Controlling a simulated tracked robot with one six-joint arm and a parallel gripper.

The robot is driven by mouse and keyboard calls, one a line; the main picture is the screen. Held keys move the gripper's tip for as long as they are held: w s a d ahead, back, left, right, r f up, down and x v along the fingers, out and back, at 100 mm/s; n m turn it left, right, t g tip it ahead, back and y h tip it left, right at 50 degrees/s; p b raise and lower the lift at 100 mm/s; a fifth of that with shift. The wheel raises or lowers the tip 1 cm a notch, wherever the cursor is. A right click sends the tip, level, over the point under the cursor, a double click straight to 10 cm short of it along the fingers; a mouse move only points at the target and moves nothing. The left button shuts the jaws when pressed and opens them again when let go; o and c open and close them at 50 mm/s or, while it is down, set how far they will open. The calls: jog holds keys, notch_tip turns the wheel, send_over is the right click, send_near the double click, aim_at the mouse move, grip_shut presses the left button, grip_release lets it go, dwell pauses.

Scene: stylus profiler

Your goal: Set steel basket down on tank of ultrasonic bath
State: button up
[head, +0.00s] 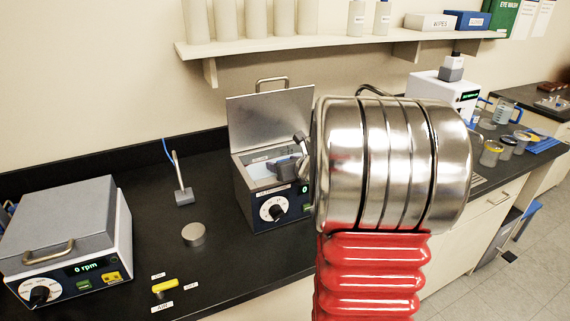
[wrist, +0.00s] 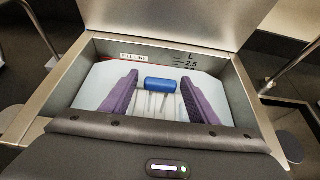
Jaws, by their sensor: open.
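The ultrasonic bath (head: 243,206) stands on the black bench with its lid (head: 270,122) raised. Its open tank (wrist: 238,88) fills the middle of the wrist view, with a fill line label and volume marks on the far wall. The steel basket shows there as a blue handle grip (wrist: 160,85) above pale, wire-like parts, low in the tank. Its lower part cannot be made out clearly. My gripper (wrist: 161,88) reaches over the tank with its two purple fingers apart, one on each side of the blue grip, with a visible gap at both sides.
A grey-lidded centrifuge (head: 70,226) sits at the left. A small probe stand (head: 184,196), a metal puck (head: 193,235) and a yellow valve handle (head: 165,286) are on the bench between. A shelf (head: 330,42) runs above. My arm hides the bench right of the bath.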

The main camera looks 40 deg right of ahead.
jog(key=shift+r, duration=0.15)
jog(key=shift+s+a+r, duration=0.1)
jog(key=shift+s+r, duration=0.15)
jog(key=shift+s, duration=0.25)
jog(key=v, duration=1.1)
dwell(0.5)
